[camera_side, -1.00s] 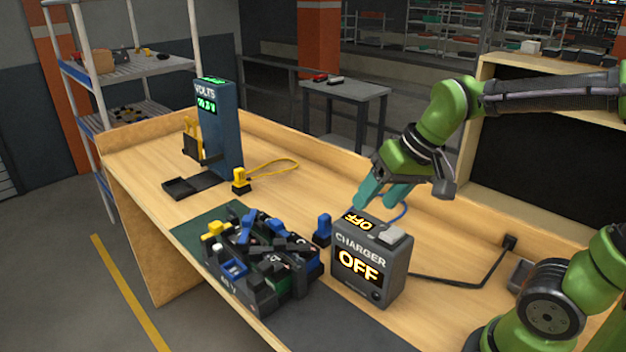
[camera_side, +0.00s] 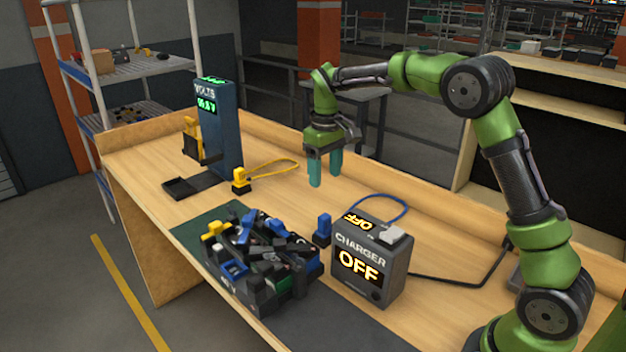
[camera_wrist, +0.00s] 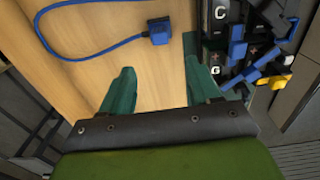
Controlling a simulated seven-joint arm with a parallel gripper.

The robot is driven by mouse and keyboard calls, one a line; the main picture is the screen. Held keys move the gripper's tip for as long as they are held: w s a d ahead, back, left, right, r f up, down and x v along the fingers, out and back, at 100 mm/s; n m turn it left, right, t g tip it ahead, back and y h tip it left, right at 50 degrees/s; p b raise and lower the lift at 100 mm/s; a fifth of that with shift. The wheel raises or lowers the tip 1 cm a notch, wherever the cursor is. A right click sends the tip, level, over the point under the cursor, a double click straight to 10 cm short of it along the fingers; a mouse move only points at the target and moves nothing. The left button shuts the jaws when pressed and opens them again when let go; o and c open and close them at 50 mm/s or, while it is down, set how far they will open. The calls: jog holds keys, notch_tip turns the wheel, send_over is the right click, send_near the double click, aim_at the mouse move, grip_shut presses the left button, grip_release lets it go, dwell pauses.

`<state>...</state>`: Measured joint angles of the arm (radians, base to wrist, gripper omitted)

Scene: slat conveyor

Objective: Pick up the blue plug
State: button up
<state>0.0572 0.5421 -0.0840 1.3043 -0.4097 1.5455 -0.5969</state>
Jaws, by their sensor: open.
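The blue plug (camera_side: 324,226) stands upright in a dark holder on the bench, left of the charger (camera_side: 368,262). A blue cable (camera_side: 392,200) loops behind the charger. In the wrist view the blue plug (camera_wrist: 159,31) lies ahead of the fingers at the top centre, with its cable (camera_wrist: 88,56) running left. My gripper (camera_side: 326,170) is above the bench, behind the plug and well above it. Its teal fingers point down, apart and empty. In the wrist view the open fingers of my gripper (camera_wrist: 160,88) show bare wood between them.
A battery block (camera_side: 262,262) with several dark, blue and yellow parts stands left of the charger. A blue volts meter (camera_side: 217,135) and a yellow plug (camera_side: 241,178) with a yellow cable stand farther back left.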

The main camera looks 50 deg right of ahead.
aim_at(325, 216)
notch_tip(325, 216, down, 14)
jog(key=shift+r, duration=0.1)
jog(key=c, duration=1)
jog(key=shift+r, duration=7.3)
jog(key=shift+c, duration=0.2)
jog(key=n, duration=1.8)
